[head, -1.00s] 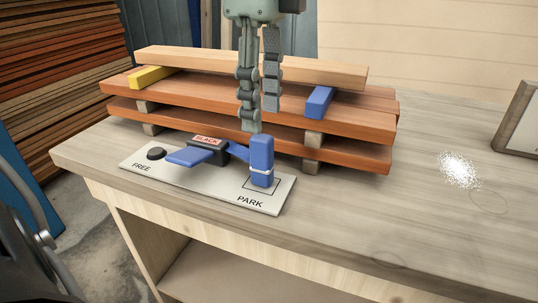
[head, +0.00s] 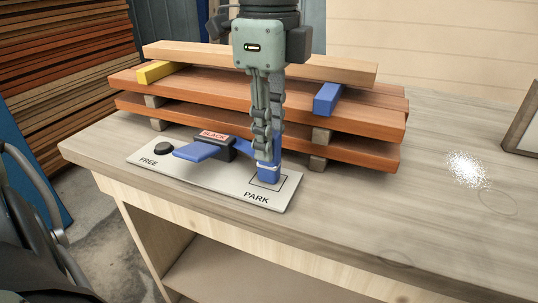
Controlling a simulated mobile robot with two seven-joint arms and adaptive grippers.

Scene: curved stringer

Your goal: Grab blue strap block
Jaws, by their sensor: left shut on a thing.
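The blue strap block (head: 269,175) stands upright on the square marked PARK of a pale plate (head: 222,187). A blue strap (head: 202,151) runs from it through a black buckle labelled SLACK (head: 222,146). My left gripper (head: 267,158) points down and is shut on the upper part of the block, hiding most of it. My right gripper is not in view.
Stacked brown boards (head: 350,118) stand close behind the plate, with a yellow block (head: 154,72) and another blue block (head: 328,98) between layers. A black knob (head: 162,149) sits by FREE. The bench top (head: 420,210) is clear at right. A framed object (head: 522,125) stands far right.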

